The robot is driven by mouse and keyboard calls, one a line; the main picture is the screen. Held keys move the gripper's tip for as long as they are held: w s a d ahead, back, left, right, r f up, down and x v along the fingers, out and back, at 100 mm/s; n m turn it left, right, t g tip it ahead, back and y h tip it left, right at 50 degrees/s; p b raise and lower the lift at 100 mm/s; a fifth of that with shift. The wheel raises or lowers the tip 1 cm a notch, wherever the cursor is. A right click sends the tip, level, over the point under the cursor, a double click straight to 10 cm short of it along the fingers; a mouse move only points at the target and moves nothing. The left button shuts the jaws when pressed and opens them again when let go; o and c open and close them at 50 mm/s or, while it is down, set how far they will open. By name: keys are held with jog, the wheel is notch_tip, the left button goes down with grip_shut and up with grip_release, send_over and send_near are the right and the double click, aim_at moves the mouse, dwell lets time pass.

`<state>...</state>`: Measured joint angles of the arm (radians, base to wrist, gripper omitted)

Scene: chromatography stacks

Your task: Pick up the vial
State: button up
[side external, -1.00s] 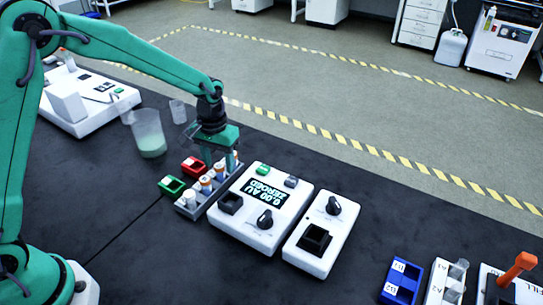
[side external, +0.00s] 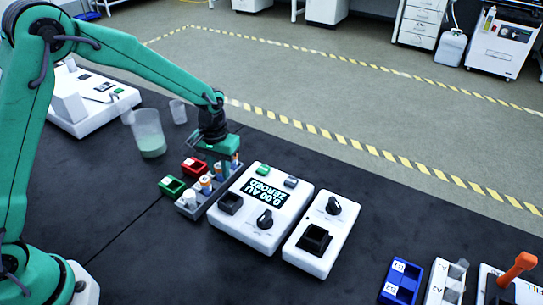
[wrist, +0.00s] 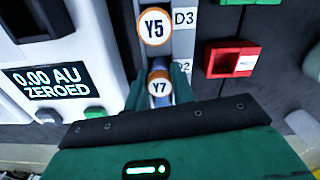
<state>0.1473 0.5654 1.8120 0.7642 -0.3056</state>
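Several capped vials stand in a grey rack (side external: 196,215) in the side external view. My gripper (side external: 229,168) points down at the rack's far end. In the wrist view, a vial with a white, orange-ringed cap marked Y7 (wrist: 159,86) is between the two teal fingers of my gripper (wrist: 160,92). The fingers sit close on both sides of it; I cannot tell whether they touch it. A vial marked Y5 (wrist: 155,26) stands beyond it in the same row. The lower part of Y7 is hidden.
A white instrument (side external: 262,225) reading "0.00 AU ZEROED" stands close to the rack's right. A red tray (side external: 193,167) and a green tray (side external: 171,186) are on its left. A beaker (side external: 149,130) stands behind.

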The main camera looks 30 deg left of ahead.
aim_at(220, 168)
jog(key=shift+c, duration=0.6)
jog(key=shift+r, duration=0.15)
jog(key=shift+r, duration=0.6)
jog(key=r, duration=0.3)
jog(key=shift+s+d+r, duration=0.1)
jog(key=shift+s+d, duration=0.1)
jog(key=shift+d, duration=0.15)
jog(key=s+d+r, duration=0.6)
jog(key=s+d, duration=0.1)
jog(key=d, duration=0.1)
jog(key=shift+d+r, duration=0.15)
jog(key=shift+d, duration=0.1)
jog(key=w+d+r+m, duration=0.1)
jog(key=d+m, duration=0.3)
jog(key=d, duration=1.7)
jog(key=shift+r, duration=0.25)
